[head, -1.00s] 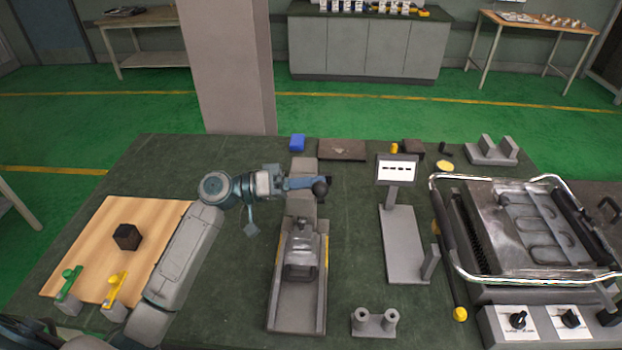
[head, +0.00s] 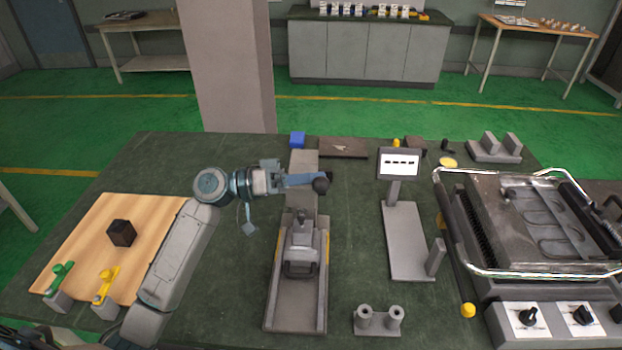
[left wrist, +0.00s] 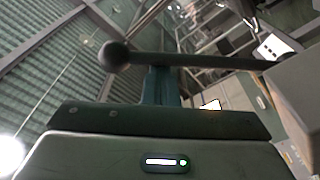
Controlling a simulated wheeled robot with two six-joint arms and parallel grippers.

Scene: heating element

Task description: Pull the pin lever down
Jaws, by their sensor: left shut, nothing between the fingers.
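My right gripper is not in view.
A grey stand with a display (head: 398,163) and a large heating unit with a chrome handle (head: 530,274) stand to the right. A twin-post holder (head: 377,322) sits in front.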

